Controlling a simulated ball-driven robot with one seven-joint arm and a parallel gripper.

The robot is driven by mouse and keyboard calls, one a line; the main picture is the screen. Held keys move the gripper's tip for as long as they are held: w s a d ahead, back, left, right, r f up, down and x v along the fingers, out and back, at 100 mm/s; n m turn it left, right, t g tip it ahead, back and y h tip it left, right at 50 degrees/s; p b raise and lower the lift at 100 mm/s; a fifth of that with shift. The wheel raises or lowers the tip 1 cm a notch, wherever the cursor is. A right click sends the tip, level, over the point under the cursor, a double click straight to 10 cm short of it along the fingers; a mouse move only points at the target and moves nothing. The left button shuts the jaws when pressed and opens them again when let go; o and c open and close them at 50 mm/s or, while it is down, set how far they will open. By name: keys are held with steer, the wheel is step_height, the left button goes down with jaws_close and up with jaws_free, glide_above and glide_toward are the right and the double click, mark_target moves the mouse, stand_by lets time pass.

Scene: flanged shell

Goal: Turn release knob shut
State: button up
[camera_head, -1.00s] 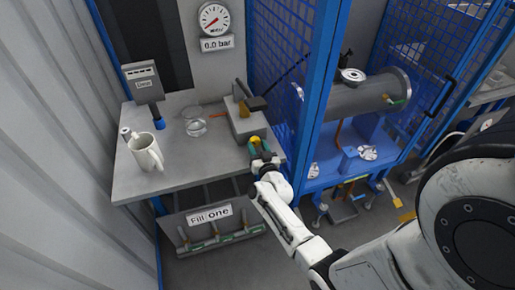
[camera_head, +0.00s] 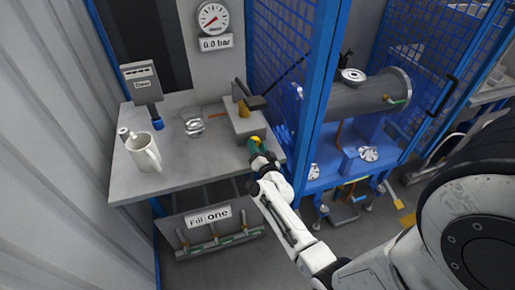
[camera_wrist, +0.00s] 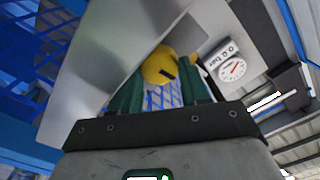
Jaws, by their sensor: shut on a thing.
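The release knob is a round yellow knob (camera_head: 254,139) on the front of the grey block at the bench's right edge. In the wrist view the yellow knob (camera_wrist: 158,67) has a dark mark on its face and sits between my green fingers. My gripper (camera_head: 257,146) is shut on the knob, its fingers partly hiding it in the head view. In the wrist view my gripper (camera_wrist: 166,75) has one finger on each side of the knob.
A grey block with a lever (camera_head: 247,121) stands on the bench (camera_head: 185,170). A gauge (camera_head: 213,17) shows above a "0.0 bar" label. A blue mesh cage (camera_head: 318,90) rises close on the right.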

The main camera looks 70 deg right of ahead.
stand_by(0.3)
steer(key=o, duration=1.1)
steer(key=shift+c, duration=0.2)
steer(key=shift+s+f, duration=0.1)
